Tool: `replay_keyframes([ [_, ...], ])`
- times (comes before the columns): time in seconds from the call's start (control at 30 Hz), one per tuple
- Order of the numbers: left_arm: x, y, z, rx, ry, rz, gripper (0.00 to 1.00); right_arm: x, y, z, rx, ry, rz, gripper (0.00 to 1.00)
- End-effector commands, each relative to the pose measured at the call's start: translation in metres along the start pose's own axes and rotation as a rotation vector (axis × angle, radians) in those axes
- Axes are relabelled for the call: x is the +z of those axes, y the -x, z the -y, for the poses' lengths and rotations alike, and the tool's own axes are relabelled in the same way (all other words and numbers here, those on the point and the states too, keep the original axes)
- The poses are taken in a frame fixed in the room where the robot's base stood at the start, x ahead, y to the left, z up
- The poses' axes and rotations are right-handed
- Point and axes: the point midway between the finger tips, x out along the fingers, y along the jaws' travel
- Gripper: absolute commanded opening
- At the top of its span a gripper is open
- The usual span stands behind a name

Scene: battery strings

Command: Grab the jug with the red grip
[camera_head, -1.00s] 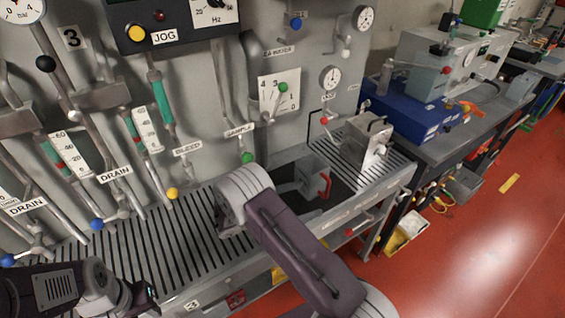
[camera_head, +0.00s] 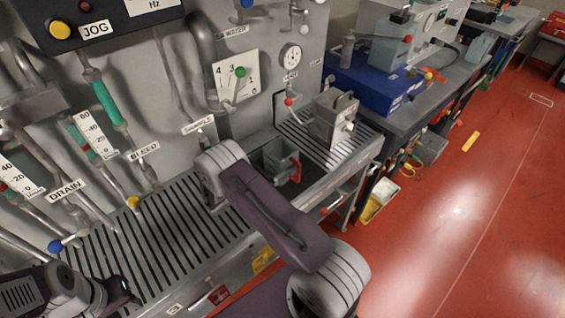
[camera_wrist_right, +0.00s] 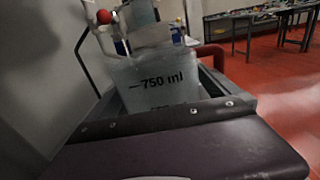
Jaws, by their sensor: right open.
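The jug (camera_head: 277,158) is a grey, squarish vessel with a red grip (camera_head: 295,171) on its right side. It sits in the sink-like recess of the grated bench. In the right wrist view the jug (camera_wrist_right: 160,82) is close ahead, marked "750 ml", with its red grip (camera_wrist_right: 211,56) on the right. My right gripper (camera_head: 214,194) is open, left of the jug and apart from the red grip; its fingertips are mostly hidden behind my wrist. My left gripper (camera_head: 122,291) is at the lower left, far from the jug; its jaws are unclear.
The slatted grating (camera_head: 150,240) lies left of the jug. A metal box (camera_head: 330,120) stands on the grating behind it. The wall panel carries pipes, levers and a green-knobbed dial (camera_head: 237,80). A blue case (camera_head: 375,85) is on the right bench. Red floor at right is open.

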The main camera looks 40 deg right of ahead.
Motion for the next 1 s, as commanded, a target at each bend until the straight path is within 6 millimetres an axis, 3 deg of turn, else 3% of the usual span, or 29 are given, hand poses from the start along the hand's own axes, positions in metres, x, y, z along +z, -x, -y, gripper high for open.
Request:
replay_keyframes([
  [0.13,-0.001,0.005,0.0,0.0,0.0,0.0,0.36,0.001,-0.019,0.0,-0.001,0.0,-0.001,1.0],
  [0.37,0.0,0.004,0.0,0.0,0.0,0.0,0.36,0.0,-0.021,0.0,0.001,0.0,-0.001,1.0],
  [0.5,0.0,0.004,0.0,0.0,0.0,0.0,0.36,0.0,-0.021,0.0,0.001,0.0,-0.001,0.61],
  [0.6,0.0,0.004,0.0,0.0,0.0,0.0,0.36,0.0,-0.021,0.0,0.001,0.0,0.0,0.38],
  [0.87,0.0,0.004,0.0,0.0,0.0,0.0,0.36,0.003,-0.021,0.0,0.0,-0.001,0.0,0.38],
  [1.0,0.0,0.004,0.0,0.0,0.0,0.0,0.36,0.016,-0.021,-0.001,0.0,-0.003,0.0,0.38],
])
